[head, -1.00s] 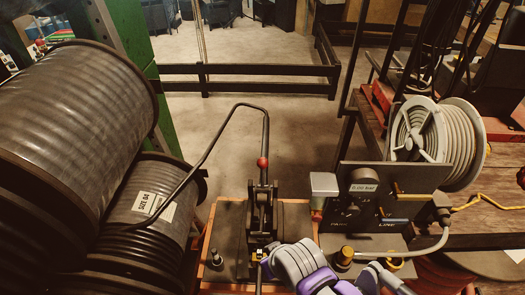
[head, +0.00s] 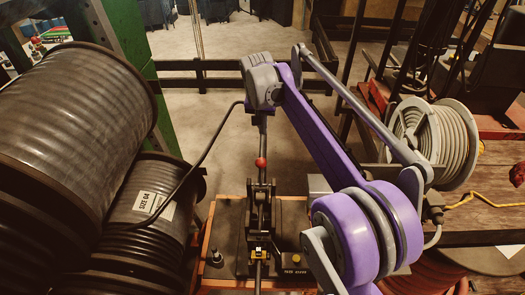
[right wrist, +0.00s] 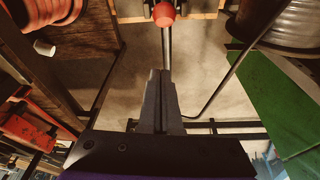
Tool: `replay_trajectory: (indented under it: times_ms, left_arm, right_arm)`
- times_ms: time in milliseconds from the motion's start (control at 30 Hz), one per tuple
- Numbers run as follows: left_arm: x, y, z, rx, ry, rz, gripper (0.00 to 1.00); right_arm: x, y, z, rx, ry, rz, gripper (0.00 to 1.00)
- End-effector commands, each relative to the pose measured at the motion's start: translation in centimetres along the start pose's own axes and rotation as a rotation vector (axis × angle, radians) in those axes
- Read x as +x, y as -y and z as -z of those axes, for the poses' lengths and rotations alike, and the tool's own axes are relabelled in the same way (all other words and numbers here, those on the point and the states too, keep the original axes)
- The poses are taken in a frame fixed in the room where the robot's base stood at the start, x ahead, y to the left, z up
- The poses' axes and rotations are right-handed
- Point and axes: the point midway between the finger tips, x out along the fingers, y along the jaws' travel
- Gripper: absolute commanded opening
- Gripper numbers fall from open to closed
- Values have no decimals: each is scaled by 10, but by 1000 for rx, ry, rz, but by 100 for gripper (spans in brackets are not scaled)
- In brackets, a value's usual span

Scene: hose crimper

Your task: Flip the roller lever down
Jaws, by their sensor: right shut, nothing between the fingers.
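The roller lever is an upright dark rod with a red ball (head: 261,162) partway up, above the black crimper mount (head: 260,205). In the right wrist view the red ball (right wrist: 163,13) is at the top, and the rod (right wrist: 167,48) runs down from it towards my fingertips. My right gripper (head: 262,113) is over the upper end of the lever, beyond the ball. Its fingers (right wrist: 160,74) look shut with nothing between them. The arm hides the lever's top. Whether the fingers touch the rod is unclear. My left gripper is not in view.
Large hose drums (head: 70,115) stand at the left. A black hose (head: 195,165) curves beside the lever. A pale hose reel (head: 440,140) sits on the right bench. My right arm covers most of the control box. Open floor (head: 215,125) lies behind the lever.

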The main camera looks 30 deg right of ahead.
Motion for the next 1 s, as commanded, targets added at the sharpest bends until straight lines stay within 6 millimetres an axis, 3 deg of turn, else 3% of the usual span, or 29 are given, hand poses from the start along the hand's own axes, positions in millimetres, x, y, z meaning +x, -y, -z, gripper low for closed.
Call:
replay_trajectory:
  times_ms: [467, 567, 1000]
  left_arm:
    - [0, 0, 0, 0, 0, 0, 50]
    - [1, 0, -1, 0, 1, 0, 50]
    - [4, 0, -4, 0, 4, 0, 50]
  right_arm:
    - [6, 0, 4, 8, 2, -3, 0]
    - [18, 0, 3, 8, 2, -3, 0]
    - [104, 0, 1, 6, 1, -3, 0]
